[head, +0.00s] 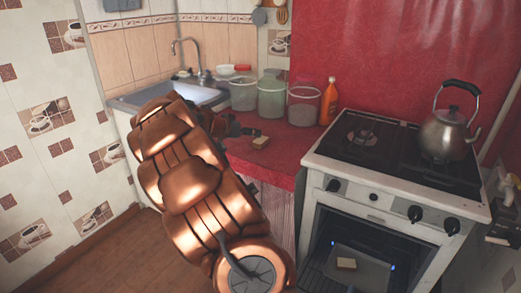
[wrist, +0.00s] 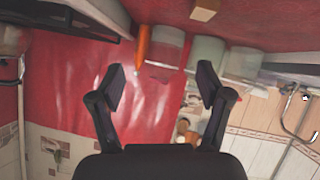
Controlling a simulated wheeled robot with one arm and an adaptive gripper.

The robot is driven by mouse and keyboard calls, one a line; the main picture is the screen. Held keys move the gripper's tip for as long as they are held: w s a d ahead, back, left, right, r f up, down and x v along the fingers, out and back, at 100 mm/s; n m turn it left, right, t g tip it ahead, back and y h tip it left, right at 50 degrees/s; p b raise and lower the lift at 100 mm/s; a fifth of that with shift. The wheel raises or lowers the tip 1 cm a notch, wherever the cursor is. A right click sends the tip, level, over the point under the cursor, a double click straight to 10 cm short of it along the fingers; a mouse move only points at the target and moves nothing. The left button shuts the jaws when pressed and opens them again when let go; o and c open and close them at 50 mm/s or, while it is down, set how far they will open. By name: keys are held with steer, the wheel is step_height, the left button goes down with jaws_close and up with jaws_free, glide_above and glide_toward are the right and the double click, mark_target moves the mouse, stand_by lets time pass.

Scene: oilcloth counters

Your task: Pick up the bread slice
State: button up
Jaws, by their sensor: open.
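A small tan block that looks like a bread slice (head: 261,142) lies on the red counter (head: 284,168) near its front edge. It also shows at the top of the wrist view (wrist: 204,10). A similar tan slice (head: 346,264) lies on a tray inside the open oven. My gripper (head: 246,130) is beside the counter slice, just left of and behind it in the head view, partly hidden by my copper arm. In the wrist view my gripper (wrist: 160,85) has its two dark fingers spread wide, with nothing between them.
Several clear containers (head: 271,97) and an orange bottle (head: 328,102) stand behind the counter slice. The stove (head: 395,165) with a kettle (head: 446,132) is at the right. A sink (head: 203,93) with a tap is at the back left.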

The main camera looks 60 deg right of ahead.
steer(key=m+t+h+b, duration=0.1)
steer(key=m+t+b, duration=0.1)
steer(key=b, duration=0.1)
glide_toward(259, 141)
steer(key=x, duration=0.2)
steer(key=shift+w+d, duration=0.1)
steer(key=shift+d, duration=0.3)
steer(key=shift+x, duration=1.7)
steer(key=shift+f+p+x, duration=0.2)
steer(key=shift+p+x, duration=0.35)
steer(key=shift+x, duration=1.55)
steer(key=c, duration=1)
